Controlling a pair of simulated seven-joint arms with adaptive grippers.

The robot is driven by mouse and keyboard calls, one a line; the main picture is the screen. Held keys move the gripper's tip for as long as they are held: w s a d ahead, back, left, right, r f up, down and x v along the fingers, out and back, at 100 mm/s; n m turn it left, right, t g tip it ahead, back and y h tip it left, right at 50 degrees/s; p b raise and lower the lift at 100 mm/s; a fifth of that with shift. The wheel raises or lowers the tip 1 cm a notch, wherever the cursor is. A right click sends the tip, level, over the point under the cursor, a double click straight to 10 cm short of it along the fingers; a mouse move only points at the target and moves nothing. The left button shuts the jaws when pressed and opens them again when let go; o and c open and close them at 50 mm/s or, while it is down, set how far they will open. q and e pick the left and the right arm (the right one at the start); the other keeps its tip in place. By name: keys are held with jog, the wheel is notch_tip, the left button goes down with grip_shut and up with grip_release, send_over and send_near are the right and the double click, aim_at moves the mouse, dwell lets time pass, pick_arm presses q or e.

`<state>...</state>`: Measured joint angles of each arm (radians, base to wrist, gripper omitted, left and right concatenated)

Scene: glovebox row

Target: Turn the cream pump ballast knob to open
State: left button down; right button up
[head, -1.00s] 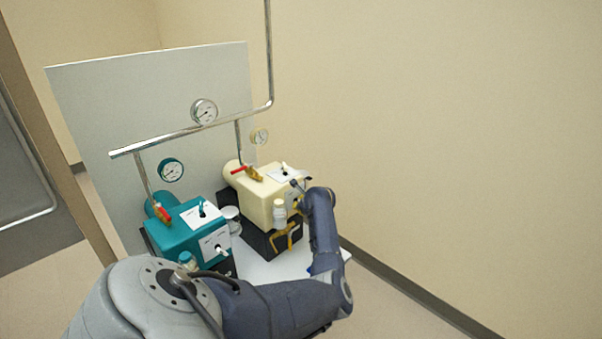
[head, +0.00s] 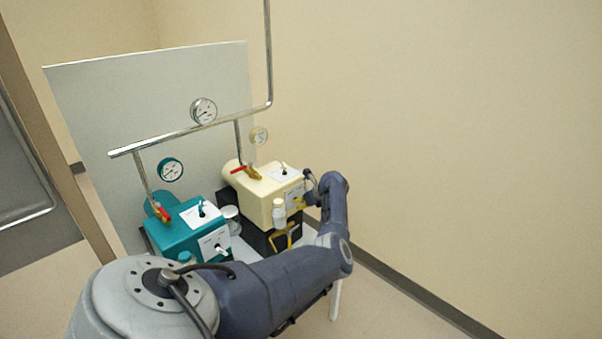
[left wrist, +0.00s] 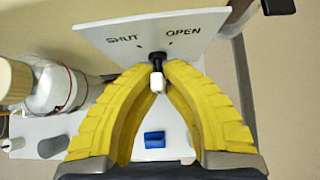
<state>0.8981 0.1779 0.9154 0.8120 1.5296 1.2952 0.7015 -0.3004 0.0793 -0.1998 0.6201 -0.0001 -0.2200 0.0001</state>
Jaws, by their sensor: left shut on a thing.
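The cream pump (head: 257,200) stands at the right of the bench in the head view. Its ballast knob (left wrist: 157,82), a black shaft with a white tip, shows in the left wrist view below a white plate marked SHUT on the left and OPEN on the right. The white tip points down, between the two words. My left gripper (left wrist: 158,76) is shut on the knob, with its yellow fingers on both sides. In the head view the left gripper (head: 301,203) is at the cream pump's front face, where it hides the knob. My right gripper is not in view.
A teal pump (head: 184,238) with its own knob stands left of the cream one. A clear bottle with a cream cap (head: 279,214) is close left of my gripper. A blue object (left wrist: 154,139) lies on the white surface below. Wall is at right.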

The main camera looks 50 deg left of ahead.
pick_arm(q)
jog(key=shift+s, duration=0.1)
jog(key=c, duration=1.5)
grip_release()
jog(key=shift+v, duration=6)
jog(key=shift+a, duration=0.1)
